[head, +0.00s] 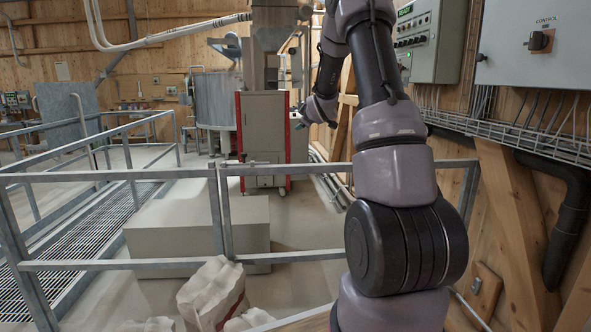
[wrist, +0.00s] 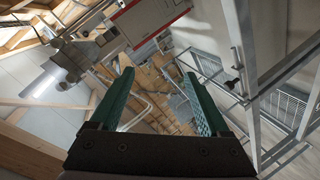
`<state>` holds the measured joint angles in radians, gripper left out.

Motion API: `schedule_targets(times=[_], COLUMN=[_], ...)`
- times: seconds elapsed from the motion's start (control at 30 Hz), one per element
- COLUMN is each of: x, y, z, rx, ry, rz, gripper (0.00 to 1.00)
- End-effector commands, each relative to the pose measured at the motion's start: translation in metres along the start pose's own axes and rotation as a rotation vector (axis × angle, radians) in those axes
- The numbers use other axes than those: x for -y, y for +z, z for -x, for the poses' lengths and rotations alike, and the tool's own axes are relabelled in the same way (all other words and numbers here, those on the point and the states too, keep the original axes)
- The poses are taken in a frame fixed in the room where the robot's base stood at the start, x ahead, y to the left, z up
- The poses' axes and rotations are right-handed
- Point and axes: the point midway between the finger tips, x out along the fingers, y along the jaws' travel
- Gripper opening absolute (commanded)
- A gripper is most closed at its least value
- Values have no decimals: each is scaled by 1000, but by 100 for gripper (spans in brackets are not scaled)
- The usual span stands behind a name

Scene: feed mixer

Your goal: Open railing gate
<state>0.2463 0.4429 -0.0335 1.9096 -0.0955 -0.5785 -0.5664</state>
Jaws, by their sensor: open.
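The grey metal railing gate (head: 290,255) appears in the head view as the section right of a pair of adjoining uprights. It looks shut, in line with the fixed railing (head: 100,176) to its left. My arm covers its right end. In the wrist view, grey railing bars (wrist: 243,50) run down the right side, with a small dark fitting (wrist: 236,66) on them; I cannot tell if it is a latch. My gripper (wrist: 155,76) is open and empty, its green fingers apart and left of those bars.
A red-edged grey cabinet (head: 263,130) stands beyond the railing, behind a low pale block (head: 160,230). White sacks (head: 213,293) lie at the near side of the railing. Control boxes (head: 515,45), cables and a timber wall close off the right. Grating (head: 85,240) lies at left.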

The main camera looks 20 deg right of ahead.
Motion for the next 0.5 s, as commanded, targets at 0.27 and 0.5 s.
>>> schedule_targets(times=[0.27,0.5], x=[66,127], y=[94,150], z=[-106,-135], rx=[-182,-314], ry=[98,168], rz=[405,630], gripper=[80,80])
